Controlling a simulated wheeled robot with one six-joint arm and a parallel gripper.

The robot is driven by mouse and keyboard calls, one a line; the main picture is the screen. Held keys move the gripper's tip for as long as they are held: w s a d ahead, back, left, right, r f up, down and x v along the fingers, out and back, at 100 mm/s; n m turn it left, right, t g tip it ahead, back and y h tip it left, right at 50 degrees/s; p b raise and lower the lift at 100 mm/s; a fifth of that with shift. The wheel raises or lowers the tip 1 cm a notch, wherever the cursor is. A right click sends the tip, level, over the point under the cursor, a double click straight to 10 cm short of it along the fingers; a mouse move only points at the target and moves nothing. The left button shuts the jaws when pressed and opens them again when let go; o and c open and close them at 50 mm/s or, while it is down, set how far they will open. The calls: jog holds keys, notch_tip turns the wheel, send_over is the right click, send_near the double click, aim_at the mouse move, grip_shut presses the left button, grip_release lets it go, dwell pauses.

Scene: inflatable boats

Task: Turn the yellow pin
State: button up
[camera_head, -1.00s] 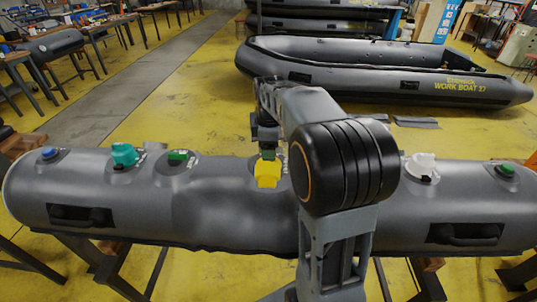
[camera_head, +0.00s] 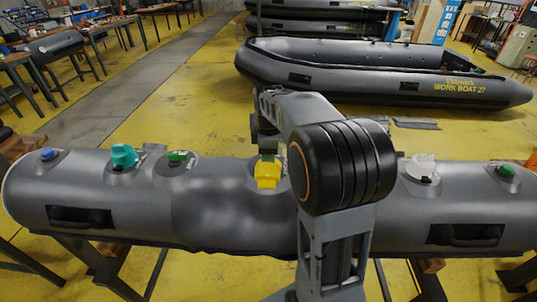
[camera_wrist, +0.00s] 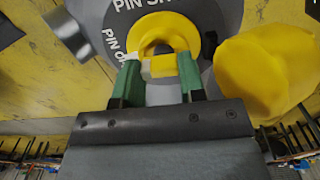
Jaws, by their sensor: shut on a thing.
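The yellow pin (camera_wrist: 158,66) sits inside a yellow ring in a grey round fitting, in the middle of the wrist view. White lettering reading "PIN SH…" and "PIN O…" is partly visible on the fitting. My gripper (camera_wrist: 160,78) has green fingers, one on each side of the pin's tab, and is shut on it. In the head view the pin itself cannot be made out. My arm and a yellow cap (camera_head: 267,176) on the tube are in that area, with a bit of green finger behind the cap.
The yellow cap stands close to the right of my gripper in the wrist view (camera_wrist: 262,75). The grey tube (camera_head: 230,215) on trestles also carries a teal valve (camera_head: 124,156), a green one (camera_head: 177,157) and a white one (camera_head: 422,167). An inflatable boat (camera_head: 370,75) lies behind.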

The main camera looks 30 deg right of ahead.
jog(key=shift+c, duration=1)
jog(key=shift+m, duration=0.3)
jog(key=m+p, duration=0.1)
jog(key=m, duration=0.3)
jog(key=shift+d+r, duration=0.1)
jog(key=m+p, duration=0.1)
jog(key=m, duration=0.3)
jog(key=shift+s+m, duration=0.1)
jog(key=shift+m, duration=0.2)
jog(key=m+p, duration=0.1)
jog(key=m, duration=0.7)
jog(key=shift+s+p, duration=0.1)
jog(key=shift+p, duration=0.3)
jog(key=shift+m, duration=0.6)
